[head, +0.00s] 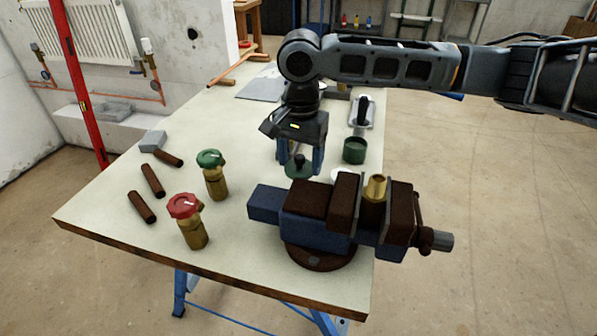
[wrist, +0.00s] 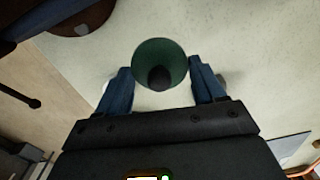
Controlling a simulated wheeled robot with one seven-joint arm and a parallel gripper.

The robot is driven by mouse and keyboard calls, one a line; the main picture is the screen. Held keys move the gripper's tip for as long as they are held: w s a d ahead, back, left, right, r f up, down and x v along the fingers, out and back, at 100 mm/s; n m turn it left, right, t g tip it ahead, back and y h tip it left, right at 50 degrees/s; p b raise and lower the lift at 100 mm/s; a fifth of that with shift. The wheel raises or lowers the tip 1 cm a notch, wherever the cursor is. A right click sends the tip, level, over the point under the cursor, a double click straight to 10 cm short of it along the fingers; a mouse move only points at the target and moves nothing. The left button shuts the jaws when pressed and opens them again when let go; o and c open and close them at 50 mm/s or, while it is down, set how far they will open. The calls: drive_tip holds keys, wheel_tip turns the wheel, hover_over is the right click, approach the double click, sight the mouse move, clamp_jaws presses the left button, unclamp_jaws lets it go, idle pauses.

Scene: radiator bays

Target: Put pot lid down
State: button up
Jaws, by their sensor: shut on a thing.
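The pot lid (head: 298,172) is a green disc with a black knob, over the middle of the workbench behind the vise. My gripper (head: 302,162) points down with its two blue fingers on either side of the lid and is shut on it. In the wrist view the lid (wrist: 160,52) lies between the fingertips, with its knob facing the camera. I cannot tell whether its underside touches the bench. A dark green open pot (head: 354,151) stands on the bench to the right of the lid.
The vise (head: 320,208) stands close in front of the lid, with a brass fitting (head: 376,188) in it. Green-topped (head: 214,176) and red-topped (head: 188,222) valves stand at left, near several brown rods (head: 152,180). A trowel-like tool (head: 361,112) lies behind the pot.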

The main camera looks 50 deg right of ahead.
sight(299, 166)
drive_tip(key=shift+w+a+f, duration=0.1)
drive_tip(key=shift+w+f, duration=0.05)
drive_tip(key=shift+f, duration=1.95)
drive_tip(key=o, duration=1)
drive_tip(key=shift+f, duration=0.1)
wheel_tip(299, 166, up, 12)
drive_tip(key=shift+r, duration=0.15)
